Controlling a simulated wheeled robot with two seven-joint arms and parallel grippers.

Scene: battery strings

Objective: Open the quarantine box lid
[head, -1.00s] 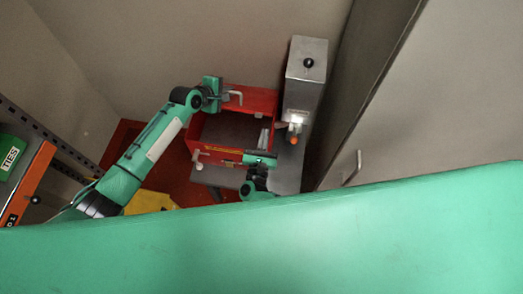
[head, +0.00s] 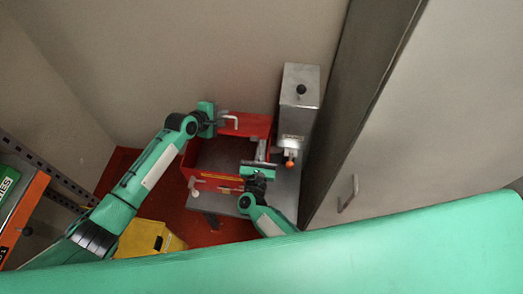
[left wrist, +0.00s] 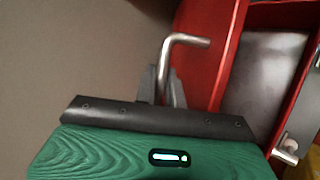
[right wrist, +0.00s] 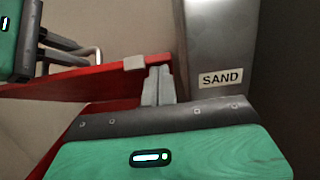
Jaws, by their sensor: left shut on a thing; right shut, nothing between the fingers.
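The quarantine box (head: 215,184) is red and stands on a grey surface, its dark interior exposed. Its red lid (head: 255,125) is raised along the far side and also shows in the left wrist view (left wrist: 205,70). My left gripper (head: 220,118) is shut on the lid's bent metal handle (left wrist: 185,40). My right gripper (head: 258,166) is shut and empty over the box's right part. In the right wrist view its closed fingertips (right wrist: 158,72) are close to the red lid edge (right wrist: 90,80); contact cannot be told.
A steel sand dispenser (head: 300,85) with an orange knob (head: 290,164) stands right of the box. A grey cabinet with a handle (head: 348,195) is further right. A yellow container (head: 147,240) is at lower left, and a rack (head: 50,170) stands at the left.

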